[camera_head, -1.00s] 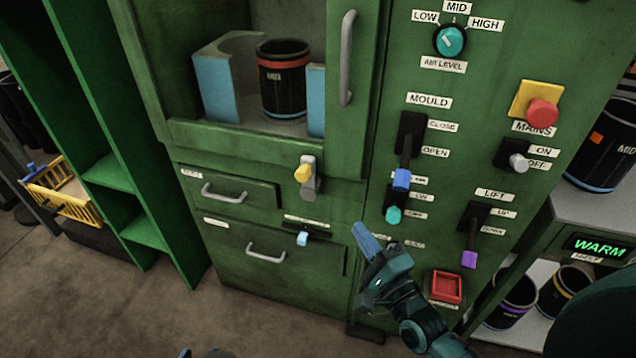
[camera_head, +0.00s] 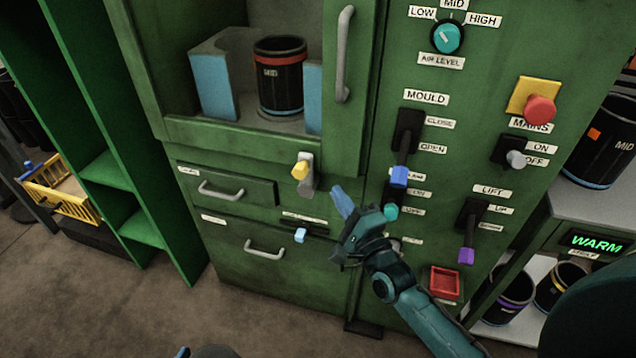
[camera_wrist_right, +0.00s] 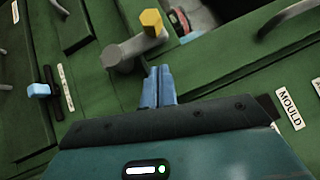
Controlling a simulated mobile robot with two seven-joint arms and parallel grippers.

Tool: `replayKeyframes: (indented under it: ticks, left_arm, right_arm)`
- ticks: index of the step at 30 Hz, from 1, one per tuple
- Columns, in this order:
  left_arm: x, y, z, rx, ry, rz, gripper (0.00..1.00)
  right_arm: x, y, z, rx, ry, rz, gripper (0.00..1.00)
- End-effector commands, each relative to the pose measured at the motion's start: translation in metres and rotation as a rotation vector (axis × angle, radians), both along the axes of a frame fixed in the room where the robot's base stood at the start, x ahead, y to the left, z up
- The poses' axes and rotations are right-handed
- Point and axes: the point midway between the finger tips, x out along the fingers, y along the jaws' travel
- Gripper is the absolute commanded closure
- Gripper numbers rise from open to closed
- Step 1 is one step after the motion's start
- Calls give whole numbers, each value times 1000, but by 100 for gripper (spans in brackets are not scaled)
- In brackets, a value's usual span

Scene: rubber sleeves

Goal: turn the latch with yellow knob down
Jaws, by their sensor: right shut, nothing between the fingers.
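The latch (camera_head: 307,181) is a grey lever with a yellow knob (camera_head: 300,170), on the green cabinet front below the window opening. In the head view the knob is at the lever's upper end. My right gripper (camera_head: 342,201) is shut and empty, its blue fingers pointing up and left, a little right of and below the latch. In the right wrist view the fingertips (camera_wrist_right: 159,72) are close to the grey latch (camera_wrist_right: 128,52), and the yellow knob (camera_wrist_right: 152,22) lies beyond them. Whether they touch it I cannot tell. My left gripper is not clearly in view.
A slider with a light blue knob (camera_head: 300,235) sits below the latch. The MOULD lever with a blue knob (camera_head: 399,176) and a teal knob (camera_head: 391,211) are on the panel to the right. Drawer handles (camera_head: 221,191) stick out to the left.

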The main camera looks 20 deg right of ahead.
Motion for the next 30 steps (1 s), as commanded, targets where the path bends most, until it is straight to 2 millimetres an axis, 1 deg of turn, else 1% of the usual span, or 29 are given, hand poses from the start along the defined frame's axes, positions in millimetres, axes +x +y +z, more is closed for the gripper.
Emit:
replayKeyframes:
  ticks: [1,3,6,9,15,24,30]
  left_arm:
    - [0,0,0,1,1,-1,64]
    - [0,0,0,1,1,-1,64]
    - [0,0,3,6,0,-1,64]
    - [0,1,4,10,-1,-2,64]
    - [0,1,4,14,-1,-3,64]
    - [1,1,5,13,-4,-4,64]
    - [1,1,13,21,-6,-5,64]
  right_arm:
    - [12,2,3,2,-4,-1,100]
    - [25,4,6,2,-3,0,100]
    - [31,20,10,5,1,0,100]
    - [37,28,13,3,-1,-1,100]
    - [42,36,14,1,1,0,100]
    - [42,36,14,0,1,0,100]
    - [43,37,18,-19,15,0,100]
